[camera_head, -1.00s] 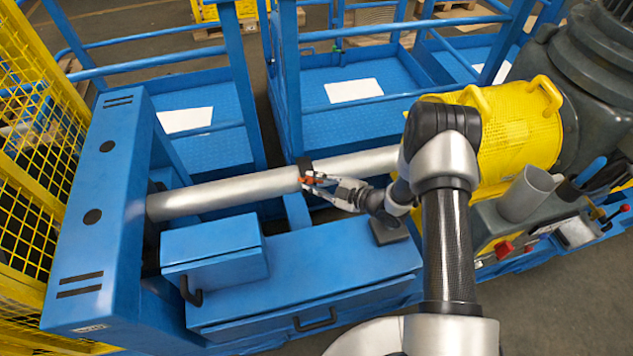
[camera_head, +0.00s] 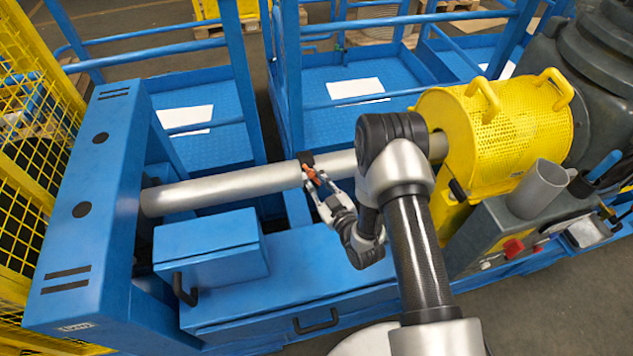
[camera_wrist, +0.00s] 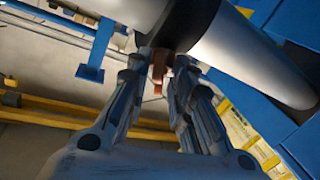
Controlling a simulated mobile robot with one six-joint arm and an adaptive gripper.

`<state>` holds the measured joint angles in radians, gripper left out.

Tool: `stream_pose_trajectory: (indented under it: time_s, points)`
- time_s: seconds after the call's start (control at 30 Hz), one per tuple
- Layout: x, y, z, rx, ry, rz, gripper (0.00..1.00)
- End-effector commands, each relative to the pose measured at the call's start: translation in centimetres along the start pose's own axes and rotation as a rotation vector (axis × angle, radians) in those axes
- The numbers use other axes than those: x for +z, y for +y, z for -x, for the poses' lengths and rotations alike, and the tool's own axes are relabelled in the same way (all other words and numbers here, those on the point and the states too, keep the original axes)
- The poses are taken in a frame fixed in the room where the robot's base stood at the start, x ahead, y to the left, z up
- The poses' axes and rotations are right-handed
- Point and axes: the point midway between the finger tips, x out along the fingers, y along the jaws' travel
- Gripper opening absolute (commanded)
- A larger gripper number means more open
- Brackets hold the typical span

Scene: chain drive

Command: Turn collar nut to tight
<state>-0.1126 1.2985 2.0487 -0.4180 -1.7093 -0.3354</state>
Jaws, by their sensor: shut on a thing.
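The collar nut is a dark band (camera_head: 306,158) around the silver shaft (camera_head: 235,183), near the middle of the shaft. A small orange-red part (camera_head: 312,174) sits at the band's front side. My gripper (camera_head: 315,180) reaches it from the front right and is shut on that part. In the wrist view a reddish-brown tab (camera_wrist: 158,72) stands between my two fingertips (camera_wrist: 160,68), just below the shaft (camera_wrist: 255,60). The dark band (camera_wrist: 178,25) shows above it. The far side of the band is hidden.
A blue box (camera_head: 208,248) and a long blue cabinet with handles lie below the shaft. A yellow perforated guard (camera_head: 515,125) stands at the right, beside a grey cup (camera_head: 538,188). Blue rails (camera_head: 290,80) stand behind, and yellow mesh (camera_head: 35,190) lies at the left.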

Motion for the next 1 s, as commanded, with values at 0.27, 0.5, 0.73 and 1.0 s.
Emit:
stream_pose_trajectory:
  time_s: [0.27, 0.5, 0.73, 1.0]
  points:
    - [0.1, -0.8, -0.1, 0.175, 0.000, -0.188, 0.00]
    - [-0.2, -1.2, -0.2, 0.332, 0.001, -0.353, 0.00]
    - [-0.3, -1.4, -0.4, 0.485, 0.001, -0.512, 0.00]
    - [-0.6, -1.6, -0.6, 0.666, 0.001, -0.698, 0.00]
